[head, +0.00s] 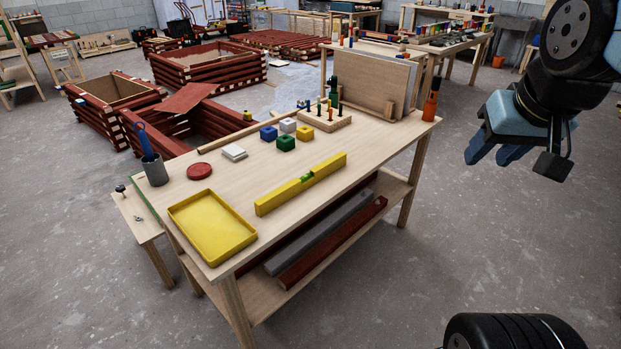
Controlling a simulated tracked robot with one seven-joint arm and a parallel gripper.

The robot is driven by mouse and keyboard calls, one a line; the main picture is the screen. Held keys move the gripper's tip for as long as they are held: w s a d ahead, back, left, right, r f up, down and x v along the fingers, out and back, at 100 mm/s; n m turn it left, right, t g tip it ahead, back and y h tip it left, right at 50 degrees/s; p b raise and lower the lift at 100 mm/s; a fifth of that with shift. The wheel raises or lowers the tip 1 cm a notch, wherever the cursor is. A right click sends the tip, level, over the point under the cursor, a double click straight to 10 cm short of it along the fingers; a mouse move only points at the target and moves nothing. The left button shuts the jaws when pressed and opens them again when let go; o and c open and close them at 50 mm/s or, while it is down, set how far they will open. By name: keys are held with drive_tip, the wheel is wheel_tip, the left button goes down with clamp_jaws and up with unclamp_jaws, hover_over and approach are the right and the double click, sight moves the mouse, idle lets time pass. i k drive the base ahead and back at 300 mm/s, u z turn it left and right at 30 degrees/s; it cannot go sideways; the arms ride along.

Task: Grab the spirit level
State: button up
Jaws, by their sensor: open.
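The spirit level (300,184) is a long yellow bar with a green vial at its middle. It lies on the wooden workbench (225,183) near the front edge, running diagonally up to the right. My gripper (490,155) has blue fingers and hangs in the air at the upper right of the head view, over the floor and to the right of the bench. It is open, with nothing between its fingers. It is well apart from the level.
A yellow tray (250,240) sits left of the level. An orange bottle (430,107) stands at the right corner. Floor between bench and gripper is clear.

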sight(274, 199)
drive_tip(key=u, duration=0.1)
drive_tip(key=i, duration=0.9)
drive_tip(key=z, duration=0.1)
